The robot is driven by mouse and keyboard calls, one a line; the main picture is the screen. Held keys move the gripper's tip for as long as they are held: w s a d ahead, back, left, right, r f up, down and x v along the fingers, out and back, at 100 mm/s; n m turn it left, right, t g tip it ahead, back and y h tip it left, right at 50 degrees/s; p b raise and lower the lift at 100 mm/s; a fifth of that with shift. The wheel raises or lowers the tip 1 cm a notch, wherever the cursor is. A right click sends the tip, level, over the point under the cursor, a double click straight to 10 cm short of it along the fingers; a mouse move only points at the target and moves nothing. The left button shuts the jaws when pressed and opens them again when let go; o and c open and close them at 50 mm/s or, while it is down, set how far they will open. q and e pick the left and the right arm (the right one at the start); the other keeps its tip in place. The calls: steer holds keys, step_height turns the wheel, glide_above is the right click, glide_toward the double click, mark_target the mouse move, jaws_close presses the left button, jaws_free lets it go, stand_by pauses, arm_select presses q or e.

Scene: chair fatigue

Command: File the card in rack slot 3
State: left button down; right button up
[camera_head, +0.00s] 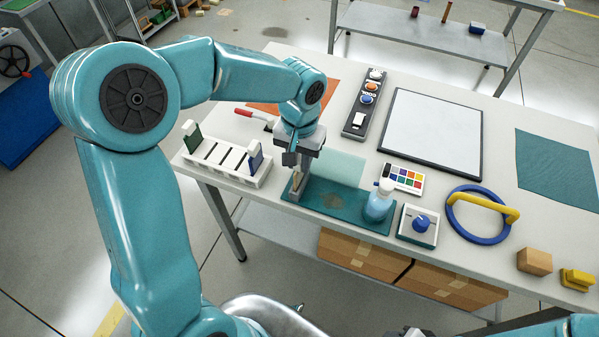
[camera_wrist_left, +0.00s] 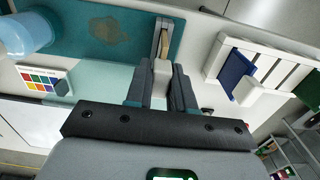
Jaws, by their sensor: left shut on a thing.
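My left gripper (camera_head: 297,170) is shut on a narrow upright piece with a pale tan block (camera_wrist_left: 162,72) and grey sides. The white rack (camera_head: 226,166) is just left of the gripper, with several dark slots. A green card (camera_head: 192,137) stands at its left end and a blue card (camera_head: 255,157) at its right end. In the left wrist view the blue card (camera_wrist_left: 236,69) is to the right. My right gripper is not visible.
A spray-like bottle (camera_head: 378,203) stands on the mat's right end, near a blue-knobbed box (camera_head: 419,226) and a colour chart (camera_head: 403,179). Behind are a switch panel (camera_head: 366,103) and a framed white board (camera_head: 433,133). A red-handled tool (camera_head: 252,115) lies behind the rack.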

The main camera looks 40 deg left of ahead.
arm_select(q)
steer(key=shift+r+p, duration=1.4)
steer(key=shift+r, duration=0.55)
steer(key=shift+r+p, duration=1.6)
steer(key=shift+r, duration=0.5)
steer(key=shift+f, duration=0.1)
